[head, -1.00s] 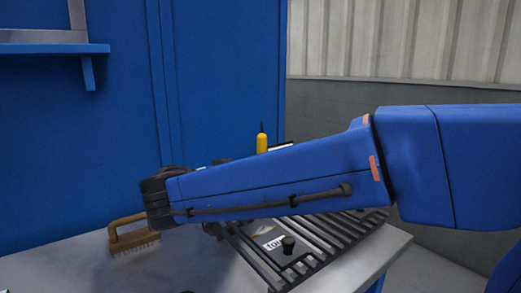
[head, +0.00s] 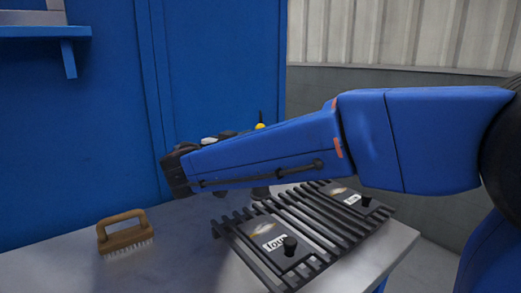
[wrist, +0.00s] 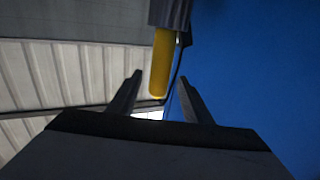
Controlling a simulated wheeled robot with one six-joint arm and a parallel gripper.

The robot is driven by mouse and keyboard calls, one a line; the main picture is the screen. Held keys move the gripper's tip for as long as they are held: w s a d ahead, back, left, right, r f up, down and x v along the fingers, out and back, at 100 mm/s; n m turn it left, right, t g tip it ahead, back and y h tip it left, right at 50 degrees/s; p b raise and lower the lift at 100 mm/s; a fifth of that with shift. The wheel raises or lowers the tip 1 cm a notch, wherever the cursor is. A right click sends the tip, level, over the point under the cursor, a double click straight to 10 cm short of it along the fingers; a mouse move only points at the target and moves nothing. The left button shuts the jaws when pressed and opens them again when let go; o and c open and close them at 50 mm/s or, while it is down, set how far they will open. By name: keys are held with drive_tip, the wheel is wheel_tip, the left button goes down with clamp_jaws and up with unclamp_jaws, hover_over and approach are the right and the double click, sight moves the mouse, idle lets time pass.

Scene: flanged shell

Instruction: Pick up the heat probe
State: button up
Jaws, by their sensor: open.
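The heat probe (head: 260,126) has a yellow handle with a thin dark tip pointing up. In the head view only its top shows above my blue arm. In the wrist view its yellow part (wrist: 161,60) appears in line with the gap between my fingers, with a dark piece above it. My gripper (wrist: 160,78) is open, one finger to each side of the yellow part in the picture. I cannot tell whether the probe is between the fingers or beyond them.
A grey table (head: 190,265) holds black slatted grates (head: 325,236) with two dark knobbed plates, one in front (head: 275,243) and one behind (head: 345,197). A wooden-handled brush (head: 124,236) sits at left. A blue wall (head: 100,120) stands behind. The table between brush and grates is clear.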

drive_tip(key=x, duration=0.6)
drive_tip(key=shift+w+d, duration=0.25)
drive_tip(key=shift+w, duration=0.05)
clamp_jaws()
